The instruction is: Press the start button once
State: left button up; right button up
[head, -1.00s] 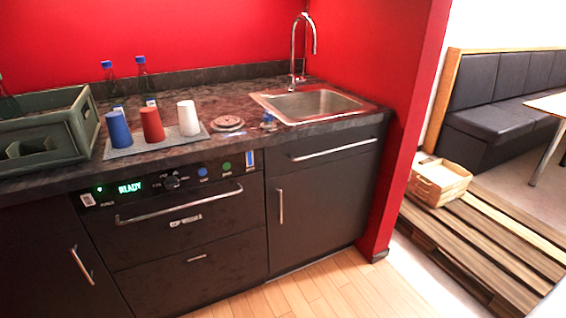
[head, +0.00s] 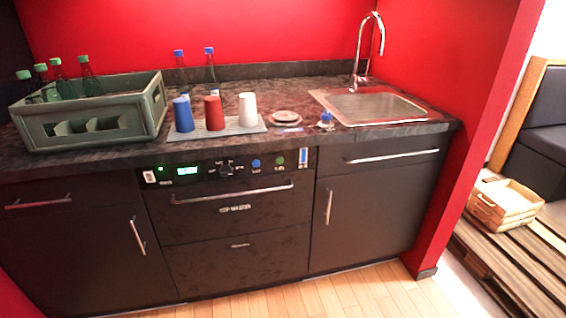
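The control panel (head: 215,180) is a black strip on the drawer-front appliance under the worktop. It carries a lit green display (head: 187,171), a dark knob (head: 226,170), a blue round button (head: 256,163) and a green round button (head: 280,161). The small labels under the buttons are too small to read, so I cannot tell which is the start button. A white switch (head: 149,176) with a small green light beside it is at the panel's left end. A blue and white tag (head: 303,157) is at its right end. Neither gripper is in view.
A long handle (head: 232,195) juts out below the panel. Above, a grey mat (head: 185,135) bears blue, red and white cups. A green crate (head: 90,135) with bottles stands left, a sink (head: 370,108) right. Wood floor (head: 330,290) in front is clear.

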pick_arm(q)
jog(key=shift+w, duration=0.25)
